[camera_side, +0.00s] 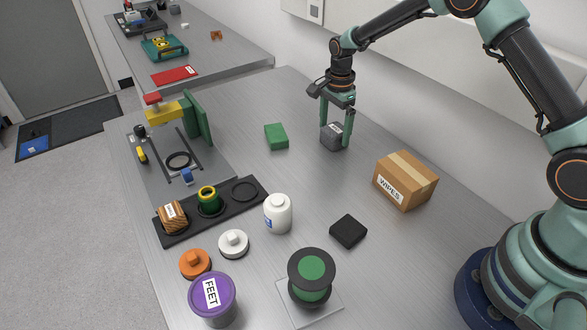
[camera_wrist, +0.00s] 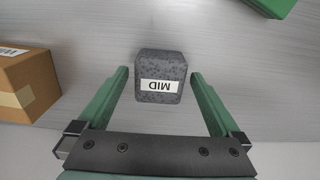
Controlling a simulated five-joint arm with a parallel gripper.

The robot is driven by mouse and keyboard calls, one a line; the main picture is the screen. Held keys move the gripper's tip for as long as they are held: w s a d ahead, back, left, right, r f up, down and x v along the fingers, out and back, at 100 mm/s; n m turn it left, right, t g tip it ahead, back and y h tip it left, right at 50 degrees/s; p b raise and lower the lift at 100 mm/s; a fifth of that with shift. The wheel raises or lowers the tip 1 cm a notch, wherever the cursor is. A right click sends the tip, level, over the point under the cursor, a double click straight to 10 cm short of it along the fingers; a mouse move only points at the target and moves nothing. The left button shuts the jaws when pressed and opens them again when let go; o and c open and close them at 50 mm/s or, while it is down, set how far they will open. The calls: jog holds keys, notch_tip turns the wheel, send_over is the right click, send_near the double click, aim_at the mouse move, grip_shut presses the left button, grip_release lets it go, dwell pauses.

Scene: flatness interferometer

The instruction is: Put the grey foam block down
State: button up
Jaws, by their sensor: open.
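The grey foam block (camera_side: 331,137) rests on the metal table in the side view, near the wall. In the wrist view the block (camera_wrist: 161,72) is speckled grey with a white label reading MID. My gripper (camera_side: 336,143) is around it, with one green finger on each side. In the wrist view my gripper (camera_wrist: 160,80) is open, and a gap shows between each finger and the block.
A cardboard box (camera_side: 405,181) labelled WIPES stands to the right of the block. A green block (camera_side: 276,137) lies to the left. A black block (camera_side: 348,231), a white bottle (camera_side: 278,214) and a green spool (camera_side: 312,275) are nearer the camera. Bare table surrounds the foam block.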

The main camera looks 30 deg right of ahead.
notch_tip(320, 180, up, 11)
notch_tip(320, 180, up, 6)
jog(key=n+t, duration=0.1)
jog(key=n, duration=0.2)
send_over(334, 129)
jog(key=s, duration=0.4)
jog(key=s+a+r+n+t, duration=0.1)
jog(key=s+r+n+t, duration=0.1)
jog(key=s+n, duration=0.5)
jog(key=s+a+r+n+t, duration=0.1)
jog(key=s+r+n+t, duration=0.1)
jog(key=s+n, duration=0.6)
jog(key=s+r, duration=0.1)
jog(key=s, duration=0.3)
jog(key=shift+a+r+t, duration=0.2)
jog(key=shift+r+t, duration=0.05)
jog(key=shift+t, duration=0.05)
